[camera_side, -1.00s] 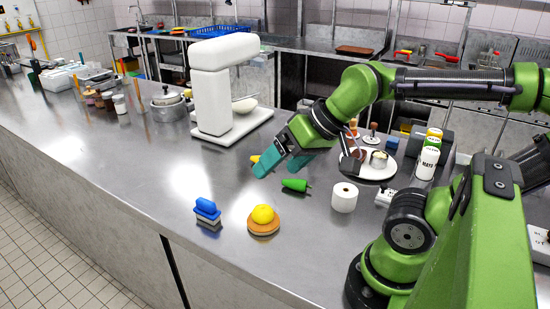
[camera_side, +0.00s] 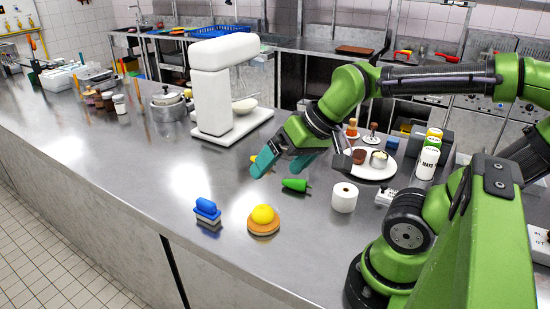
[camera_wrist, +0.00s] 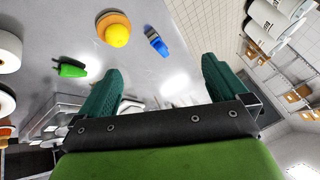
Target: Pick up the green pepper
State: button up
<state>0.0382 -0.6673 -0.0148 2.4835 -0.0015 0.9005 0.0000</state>
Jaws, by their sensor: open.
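The green pepper (camera_side: 295,185) lies on the steel counter (camera_side: 150,190), left of a white paper roll. In the wrist view the green pepper (camera_wrist: 71,68) is at the upper left, outside the space between the fingers. My gripper (camera_side: 287,165) is open and empty, with teal fingers, above the counter and a little behind and left of the pepper in the side view. Both fingers of my gripper (camera_wrist: 160,85) show apart in the wrist view. A small yellow thing (camera_side: 254,158) is partly hidden by one finger in the side view.
The paper roll (camera_side: 344,197) stands right of the pepper. A plate (camera_side: 377,172) with food is behind it. A yellow dome on a round base (camera_side: 263,219) and a blue-handled brush (camera_side: 207,211) are in front. A white mixer (camera_side: 213,90) stands behind left. The left counter front is clear.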

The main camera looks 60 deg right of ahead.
jog(key=w+d+f+m+g+h, duration=0.1)
jog(key=w+d+f+m+g, duration=0.15)
jog(key=d, duration=0.35)
jog(key=w+d+f+m+g, duration=0.1)
jog(key=w+d+m, duration=0.25)
jog(key=d, duration=0.25)
jog(key=m+g, duration=0.3)
jog(key=m, duration=0.2)
send_over(294, 181)
notch_tip(294, 181, down, 3)
jog(key=shift+h, duration=0.4)
notch_tip(294, 181, down, 16)
jog(key=shift+f, duration=0.2)
jog(key=c, duration=0.8)
jog(key=shift+r, duration=0.1)
